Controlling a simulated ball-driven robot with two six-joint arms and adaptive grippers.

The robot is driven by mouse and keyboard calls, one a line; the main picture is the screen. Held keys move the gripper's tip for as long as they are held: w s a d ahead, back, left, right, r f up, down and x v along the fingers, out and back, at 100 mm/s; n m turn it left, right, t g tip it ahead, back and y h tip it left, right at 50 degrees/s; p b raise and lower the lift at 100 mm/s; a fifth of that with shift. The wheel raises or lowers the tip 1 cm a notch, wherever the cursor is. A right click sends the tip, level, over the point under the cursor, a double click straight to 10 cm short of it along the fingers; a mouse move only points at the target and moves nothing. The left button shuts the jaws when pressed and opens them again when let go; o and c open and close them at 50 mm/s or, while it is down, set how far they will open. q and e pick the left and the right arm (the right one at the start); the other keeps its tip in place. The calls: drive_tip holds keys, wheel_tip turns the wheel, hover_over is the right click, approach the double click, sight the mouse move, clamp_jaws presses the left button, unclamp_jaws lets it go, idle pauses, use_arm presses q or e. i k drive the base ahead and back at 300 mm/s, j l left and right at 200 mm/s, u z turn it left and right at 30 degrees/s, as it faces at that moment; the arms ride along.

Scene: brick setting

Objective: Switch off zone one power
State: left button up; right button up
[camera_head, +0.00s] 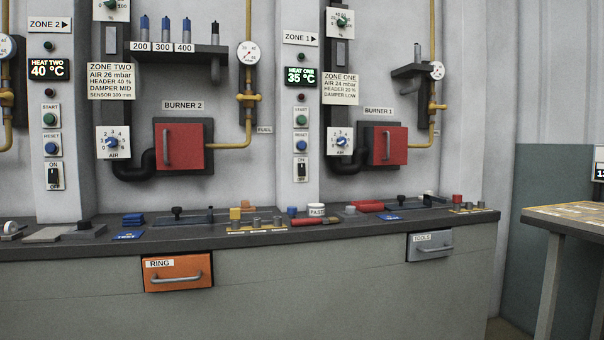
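The zone one power switch (301,170) is a small black switch on a white plate, low on the zone one column. "ON" is printed above it, and its lever position is too small to tell. Above it on the same column are a blue RESET button (301,146), a green START button (301,120) and a green-lit display (300,77) reading "HEAT ONE 35 °C". The "ZONE 1" sign (300,39) is at the top. Neither of my grippers is in view.
A similar zone two switch (53,176) is at the left. Red burner doors (180,147) (389,146) flank the zone one column. A dark counter (350,232) with several tools and blocks runs below the wall. A table (570,214) stands at the right.

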sight(301, 168)
drive_tip(key=i+j+u, duration=0.1)
drive_tip(key=i+j, duration=0.15)
drive_tip(key=i, duration=0.3)
drive_tip(key=i+j+u, duration=0.1)
drive_tip(key=i+j, duration=0.15)
drive_tip(key=i, duration=0.3)
drive_tip(key=i+j, duration=0.15)
drive_tip(key=i, duration=0.4)
drive_tip(key=i+j+u, duration=0.15)
drive_tip(key=i, duration=0.4)
